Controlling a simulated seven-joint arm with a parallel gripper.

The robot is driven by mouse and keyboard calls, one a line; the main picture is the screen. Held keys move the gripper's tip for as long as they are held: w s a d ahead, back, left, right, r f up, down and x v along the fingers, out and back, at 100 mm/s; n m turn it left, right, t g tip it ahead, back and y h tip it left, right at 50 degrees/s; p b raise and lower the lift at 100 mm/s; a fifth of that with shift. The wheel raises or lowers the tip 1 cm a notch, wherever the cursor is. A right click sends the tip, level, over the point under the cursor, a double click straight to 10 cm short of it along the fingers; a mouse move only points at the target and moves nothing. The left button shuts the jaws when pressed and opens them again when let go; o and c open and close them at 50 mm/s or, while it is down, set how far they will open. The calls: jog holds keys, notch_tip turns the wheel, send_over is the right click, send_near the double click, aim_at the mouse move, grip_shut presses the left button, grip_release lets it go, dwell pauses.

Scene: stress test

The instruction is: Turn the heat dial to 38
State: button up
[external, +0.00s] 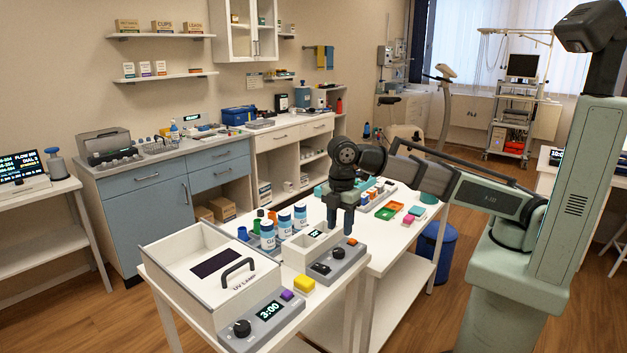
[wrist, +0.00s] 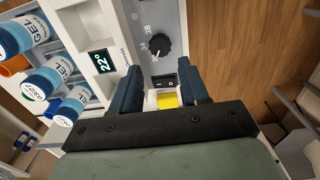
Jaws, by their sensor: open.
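The heat dial (wrist: 160,46) is a black round knob on a grey panel, with 34 and 38 printed on its left side. A pale mark on it seems to face lower left, near the lowest number; its exact setting is too small to read. A display (wrist: 101,62) beside it reads 22°. In the external view the dial (external: 338,254) sits on the front of the small white and grey warmer (external: 303,249). My gripper (external: 342,231) is above the panel, pointing down. In the wrist view my gripper (wrist: 160,82) is open and empty, with the dial beyond its fingertips.
A black rocker switch (wrist: 164,80) lies beside the dial, near my fingers. A yellow block (external: 304,283) is close by. Several gel bottles (external: 267,235) stand behind the warmer. A UV lamp box (external: 200,262) with a 3:00 timer (external: 270,310) fills the table's near left.

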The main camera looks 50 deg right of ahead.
aim_at(339, 250)
jog(key=shift+f, duration=3.9)
jog(key=c, duration=0.8)
jog(key=shift+o, duration=0.2)
